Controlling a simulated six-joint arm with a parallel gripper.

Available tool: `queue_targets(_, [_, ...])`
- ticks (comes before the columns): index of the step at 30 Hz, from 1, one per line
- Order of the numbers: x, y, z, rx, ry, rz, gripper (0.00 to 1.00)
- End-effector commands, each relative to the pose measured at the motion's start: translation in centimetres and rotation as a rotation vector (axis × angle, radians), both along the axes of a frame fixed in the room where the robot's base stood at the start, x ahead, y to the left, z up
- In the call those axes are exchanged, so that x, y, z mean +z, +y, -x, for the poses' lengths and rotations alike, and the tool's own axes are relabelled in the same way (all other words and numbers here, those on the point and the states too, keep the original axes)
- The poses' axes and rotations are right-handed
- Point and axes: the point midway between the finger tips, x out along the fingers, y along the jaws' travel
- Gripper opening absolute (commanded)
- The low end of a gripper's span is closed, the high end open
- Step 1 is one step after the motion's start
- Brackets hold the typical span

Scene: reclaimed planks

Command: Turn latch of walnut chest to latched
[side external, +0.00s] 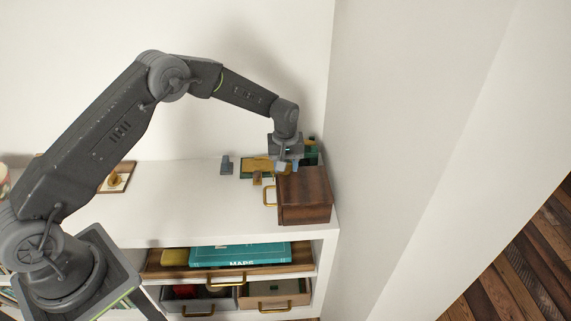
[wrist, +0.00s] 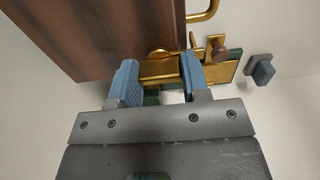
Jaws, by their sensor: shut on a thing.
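The walnut chest (side external: 305,195) stands at the right end of the white shelf top, with a brass handle (side external: 269,192) on its left side. Its dark wood side fills the upper left of the wrist view (wrist: 110,40). My gripper (side external: 287,165) is at the chest's back edge, pointing down. In the wrist view its blue fingers (wrist: 160,68) are shut on a brass latch piece (wrist: 160,72) beside the chest. The fingers partly hide this piece, and I cannot tell its exact turn.
A green-edged brass plate (side external: 256,164) with a brown knob (wrist: 219,50) lies beside the chest. A grey-blue block (side external: 227,166) stands left of it. A wooden plaque (side external: 117,178) is farther left. Open drawers (side external: 215,270) are below. A white wall is close on the right.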

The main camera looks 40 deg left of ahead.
Motion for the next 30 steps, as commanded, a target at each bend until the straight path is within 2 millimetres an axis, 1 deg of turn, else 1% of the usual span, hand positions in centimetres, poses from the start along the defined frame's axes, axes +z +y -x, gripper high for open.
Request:
queue_targets(14, [0.09, 0.01, -0.04, 0.018, -0.001, 0.001, 0.19])
queue_targets(15, [0.09, 0.01, -0.04, 0.018, -0.001, 0.001, 0.43])
queue_targets(21, [0.06, 0.01, -0.02, 0.016, -0.001, 0.001, 0.63])
queue_targets(23, [0.05, 0.01, -0.02, 0.016, -0.001, 0.001, 0.68])
queue_targets(30, [0.09, 0.00, -0.01, 0.015, 0.000, 0.000, 0.68])
